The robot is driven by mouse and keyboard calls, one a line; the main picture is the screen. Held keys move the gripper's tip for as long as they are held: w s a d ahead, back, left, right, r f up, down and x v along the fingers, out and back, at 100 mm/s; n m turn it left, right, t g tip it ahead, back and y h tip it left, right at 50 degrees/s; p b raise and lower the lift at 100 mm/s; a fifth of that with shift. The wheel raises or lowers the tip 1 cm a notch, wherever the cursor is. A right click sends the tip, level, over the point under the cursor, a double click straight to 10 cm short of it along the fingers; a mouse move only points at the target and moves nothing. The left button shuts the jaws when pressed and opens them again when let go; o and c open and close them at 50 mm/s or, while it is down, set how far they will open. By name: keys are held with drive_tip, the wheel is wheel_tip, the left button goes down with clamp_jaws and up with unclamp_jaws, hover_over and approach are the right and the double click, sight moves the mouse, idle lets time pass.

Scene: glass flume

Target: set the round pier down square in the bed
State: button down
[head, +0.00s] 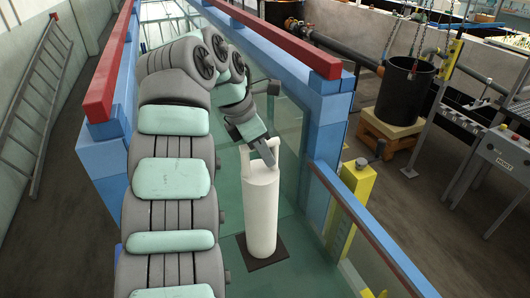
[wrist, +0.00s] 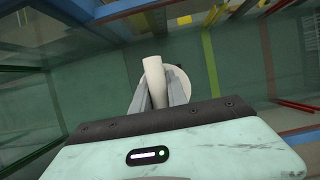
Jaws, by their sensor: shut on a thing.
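The round pier (head: 262,215) is a tall white cylinder with a handle-like top. It looks upright in the flume, its lower end over a dark square plate (head: 280,256) on the green bed (head: 232,262). I cannot tell whether the pier touches the plate. My gripper (head: 263,153) is shut on the top of the pier. In the wrist view, the grey fingers of my gripper (wrist: 157,97) close on a white bar (wrist: 153,72), with the pier's pale round top (wrist: 181,88) beyond it. The plate is mostly hidden there.
Glass walls (head: 290,140) and blue frame beams (head: 325,140) with red rails (head: 285,38) flank the flume closely. A yellow post (head: 357,195) stands outside the right glass. Bare bed surrounds the plate.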

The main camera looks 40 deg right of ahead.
sight(267, 169)
drive_tip(key=shift+f+b, duration=1.65)
drive_tip(key=shift+f, duration=0.45)
idle(0.3)
drive_tip(key=shift+f+b, duration=1.75)
drive_tip(key=shift+f, duration=0.55)
drive_tip(key=shift+f+b, duration=0.65)
drive_tip(key=shift+f, duration=0.5)
drive_tip(key=shift+f+b, duration=1.65)
drive_tip(key=shift+f, duration=1.5)
